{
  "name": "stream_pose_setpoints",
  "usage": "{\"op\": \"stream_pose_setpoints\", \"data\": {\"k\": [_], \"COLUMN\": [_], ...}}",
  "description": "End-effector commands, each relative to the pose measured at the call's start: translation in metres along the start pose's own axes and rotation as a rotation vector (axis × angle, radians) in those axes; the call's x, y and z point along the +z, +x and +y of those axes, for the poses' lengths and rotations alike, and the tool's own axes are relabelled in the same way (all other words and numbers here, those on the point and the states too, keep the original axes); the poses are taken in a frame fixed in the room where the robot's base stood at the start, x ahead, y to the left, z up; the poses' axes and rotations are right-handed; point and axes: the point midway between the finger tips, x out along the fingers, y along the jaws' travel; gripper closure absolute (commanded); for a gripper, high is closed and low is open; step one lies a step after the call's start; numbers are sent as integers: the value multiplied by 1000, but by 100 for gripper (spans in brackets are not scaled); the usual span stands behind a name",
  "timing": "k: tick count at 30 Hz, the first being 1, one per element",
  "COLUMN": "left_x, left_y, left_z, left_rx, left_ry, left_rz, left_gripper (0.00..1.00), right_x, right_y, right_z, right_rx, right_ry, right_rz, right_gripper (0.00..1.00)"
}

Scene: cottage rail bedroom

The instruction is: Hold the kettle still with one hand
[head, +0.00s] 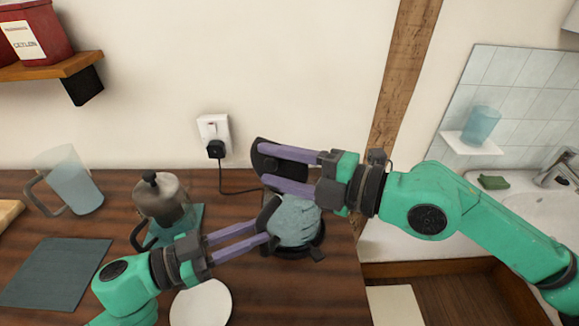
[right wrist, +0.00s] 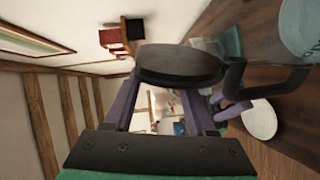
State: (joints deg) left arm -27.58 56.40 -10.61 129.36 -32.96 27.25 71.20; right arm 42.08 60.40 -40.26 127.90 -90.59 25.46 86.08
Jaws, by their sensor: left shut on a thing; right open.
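The kettle (head: 295,222) is pale blue-grey with a dark handle and stands on a dark round base at the right of the counter. My left gripper (head: 262,232) is shut on the kettle's handle (head: 268,211), at its left side. The dark round lid (head: 264,153) appears raised at the kettle's back. My right gripper (head: 262,166) is open, with its fingers at the lid; contact is unclear. In the right wrist view the lid (right wrist: 178,65) covers the fingertips, and the handle (right wrist: 265,82) shows to its right.
A metal coffee pot (head: 162,197) and a clear jug (head: 75,185) stand left on the wooden counter. A white plate (head: 202,303) lies in front, near my left arm. A dark teal mat (head: 55,275) lies at left. A cord runs from the wall socket (head: 214,133) behind the kettle.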

Motion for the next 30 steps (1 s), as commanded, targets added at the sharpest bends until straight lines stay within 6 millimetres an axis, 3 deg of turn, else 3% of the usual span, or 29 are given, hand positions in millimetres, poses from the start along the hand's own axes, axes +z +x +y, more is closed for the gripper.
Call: {"op": "stream_pose_setpoints", "data": {"k": [6, 12, 29, 30], "left_x": [0, 0, 0, 0], "left_y": [0, 0, 0, 0], "left_z": [0, 0, 0, 0], "left_rx": [-2, -1, -1, -1], "left_ry": [0, 1, 1, 0], "left_rz": [0, 1, 1, 1], "left_gripper": [100, 100, 100, 58], "right_x": [1, 1, 0, 0], "right_y": [-40, -56, -62, -62], "right_z": [-4, -2, 0, 0], "right_rx": [-10, -1, -1, -1], "right_ry": [4, 6, -2, -2], "right_rz": [-5, -3, 0, 0], "right_gripper": [44, 44, 44, 44]}}
